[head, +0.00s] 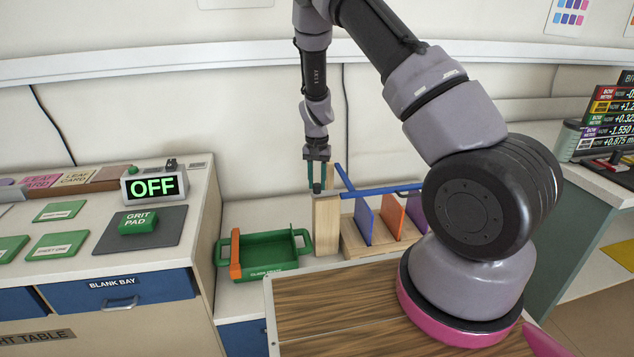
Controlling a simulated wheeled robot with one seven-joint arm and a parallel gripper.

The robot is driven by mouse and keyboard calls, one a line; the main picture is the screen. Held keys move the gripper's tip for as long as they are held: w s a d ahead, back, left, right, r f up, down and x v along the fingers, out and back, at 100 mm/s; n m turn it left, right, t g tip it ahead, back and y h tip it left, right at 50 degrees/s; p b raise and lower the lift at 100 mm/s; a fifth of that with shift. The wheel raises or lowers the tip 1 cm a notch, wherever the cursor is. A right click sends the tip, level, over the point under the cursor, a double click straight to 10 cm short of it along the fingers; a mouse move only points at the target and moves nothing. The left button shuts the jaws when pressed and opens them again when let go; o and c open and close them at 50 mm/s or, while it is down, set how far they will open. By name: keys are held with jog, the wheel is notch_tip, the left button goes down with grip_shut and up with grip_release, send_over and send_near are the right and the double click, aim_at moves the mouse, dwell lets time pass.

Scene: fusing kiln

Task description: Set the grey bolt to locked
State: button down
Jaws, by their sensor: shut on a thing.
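My gripper (317,181) points down at the near left post (326,226) of a wooden rack in the head view. Its teal fingers are closed around a small dark grey knob (317,188) at the top of that post, which looks like the grey bolt. The fingers and the small size hide most of the bolt, so I cannot tell its locked or unlocked position. A blue bar (385,190) runs along the rack's top, over upright blue, orange and purple sheets (392,215).
A green tray (268,249) with an orange strip stands left of the rack. A cabinet at left holds an OFF display (154,187), a grit pad (139,223) and green cards. My arm covers the rack's right side. A wood-grain surface (330,335) lies in front.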

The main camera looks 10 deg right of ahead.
aim_at(327, 191)
dwell(0.3)
jog(key=shift+d, duration=1.6)
jog(key=c, duration=0.6)
grip_release()
notch_tip(327, 191, up, 11)
jog(key=shift+f, duration=0.1)
